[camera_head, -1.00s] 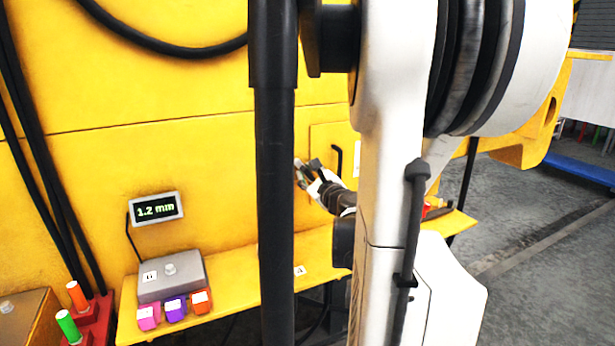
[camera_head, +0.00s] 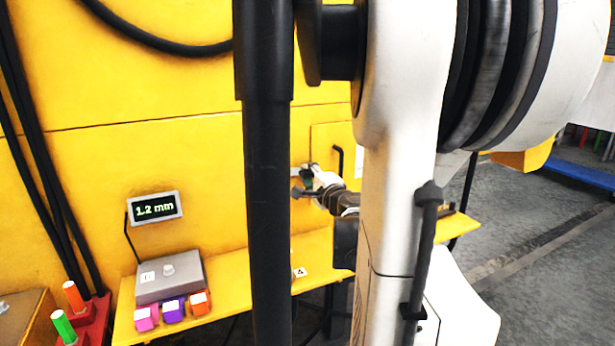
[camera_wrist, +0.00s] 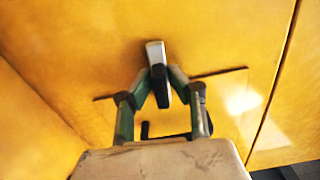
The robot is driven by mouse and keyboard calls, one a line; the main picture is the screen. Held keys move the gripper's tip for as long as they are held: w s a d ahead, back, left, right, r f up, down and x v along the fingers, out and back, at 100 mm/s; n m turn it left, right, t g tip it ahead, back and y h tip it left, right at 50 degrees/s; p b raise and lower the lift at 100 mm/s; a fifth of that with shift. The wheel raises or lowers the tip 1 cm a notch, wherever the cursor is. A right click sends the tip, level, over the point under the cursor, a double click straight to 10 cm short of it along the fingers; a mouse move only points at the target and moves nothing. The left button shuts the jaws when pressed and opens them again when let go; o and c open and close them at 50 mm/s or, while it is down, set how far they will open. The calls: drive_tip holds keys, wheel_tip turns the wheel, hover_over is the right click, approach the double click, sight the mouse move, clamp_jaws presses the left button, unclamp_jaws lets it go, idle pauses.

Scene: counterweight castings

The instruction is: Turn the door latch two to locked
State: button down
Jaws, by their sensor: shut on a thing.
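The latch (camera_wrist: 154,52) is a narrow grey lever on the yellow panel. In the wrist view its top sticks up beyond my fingertips, and its lower part is dark. My gripper (camera_wrist: 159,88) is shut on it, with one green-and-dark finger on each side. In the head view my gripper (camera_head: 305,181) is at the left edge of the small yellow door (camera_head: 325,137), partly behind the black post. The latch is too small there to make out clearly. No number or locked mark on the latch is readable.
A black door handle (camera_head: 338,159) is right of my gripper. A yellow shelf (camera_head: 230,290) below carries a grey box (camera_head: 170,279) and several coloured blocks. A display (camera_head: 155,208) reads 1.2 mm. Open floor lies right.

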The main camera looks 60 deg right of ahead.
drive_tip(key=shift+n, duration=0.6)
drive_tip(key=c, duration=1.7)
unclamp_jaws()
drive_tip(key=shift+c, duration=0.2)
